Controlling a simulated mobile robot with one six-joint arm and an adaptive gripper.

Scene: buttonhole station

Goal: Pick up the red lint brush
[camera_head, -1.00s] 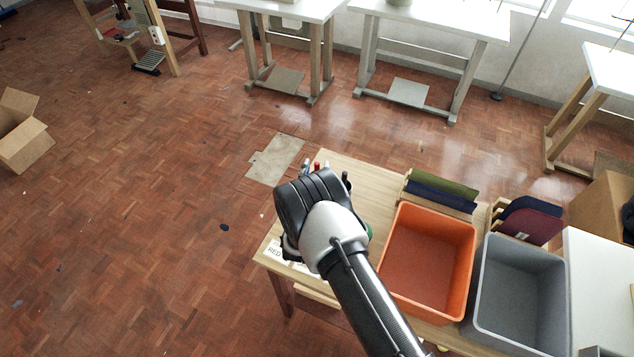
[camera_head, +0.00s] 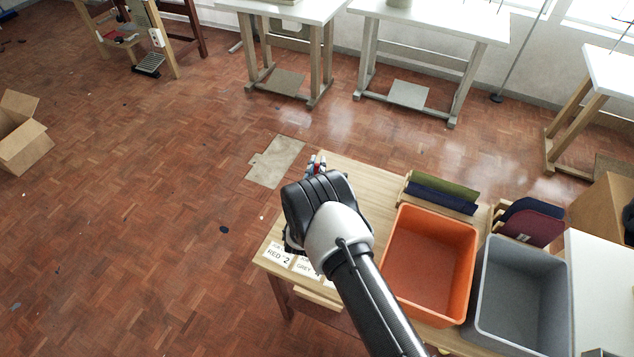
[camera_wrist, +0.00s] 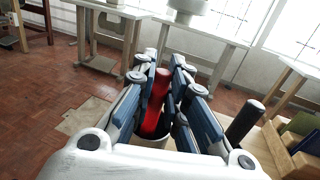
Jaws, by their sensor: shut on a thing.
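The red lint brush (camera_wrist: 154,104) stands between the two blue-grey fingers of my gripper (camera_wrist: 163,70) in the wrist view. My gripper is shut on it. The brush's lower end is over or in a pale round holder (camera_wrist: 152,142), partly hidden by the fingers; I cannot tell whether it is clear of it. In the head view my gripper (camera_head: 317,167) is at the far left part of the wooden table (camera_head: 370,185), with a sliver of red showing. My wrist hides most of the brush there.
A dark cylinder (camera_wrist: 244,120) stands right of the fingers. An orange bin (camera_head: 432,262) and a grey bin (camera_head: 520,295) are on the right. Fabric rolls (camera_head: 441,194) lie behind the orange bin. Label cards (camera_head: 278,257) lie at the table's left edge.

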